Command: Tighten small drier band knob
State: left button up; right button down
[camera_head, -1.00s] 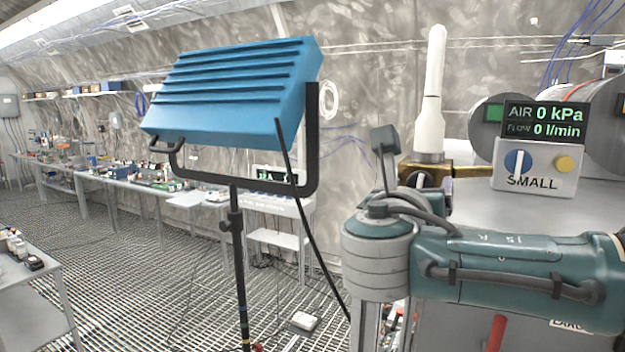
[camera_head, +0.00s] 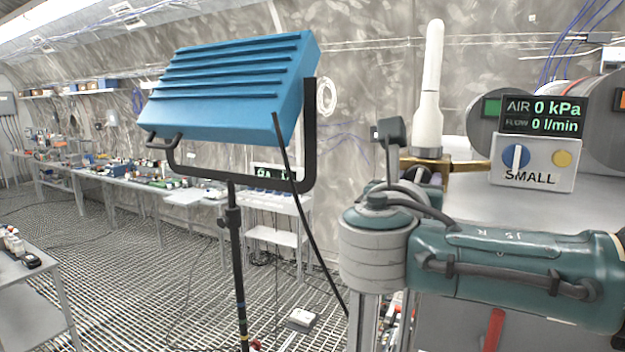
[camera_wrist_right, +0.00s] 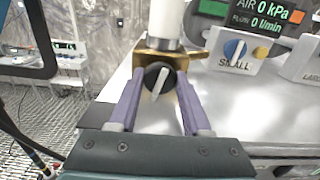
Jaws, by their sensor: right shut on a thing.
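The small drier band knob (camera_wrist_right: 158,79) is round and black with a pale pointer bar, tilted from upright. It sits on the front of the brass band (camera_wrist_right: 150,57), below the white upright drier tube (camera_wrist_right: 166,22). My right gripper (camera_wrist_right: 160,82) has its two purple fingers on either side of the knob and is shut on it. In the head view, the brass band (camera_head: 465,168) and white tube (camera_head: 430,85) stand behind my right arm, which partly hides the knob. My left gripper is in neither view.
A white box marked SMALL (camera_head: 535,163), with a blue dial and yellow button, stands right of the band. The display (camera_head: 545,116) above it reads AIR 0 kPa, FLOW 0 l/min. A blue lamp on a stand (camera_head: 235,90) is left of my arm.

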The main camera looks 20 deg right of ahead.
jog(key=m, duration=0.1)
jog(key=m+b, duration=0.1)
jog(key=m, duration=0.1)
jog(key=shift+f, duration=0.3)
jog(key=shift+r+m+b, duration=0.25)
jog(key=shift+m+b, duration=0.15)
jog(key=shift+m, duration=0.4)
jog(key=shift+c, duration=1.8)
grip_release()
jog(key=shift+s+a, duration=0.15)
jog(key=b+v, duration=0.5)
jog(key=v, duration=0.4)
jog(key=shift+s+a+b, duration=0.15)
jog(key=shift+s+b, duration=0.1)
jog(key=shift+b, duration=0.05)
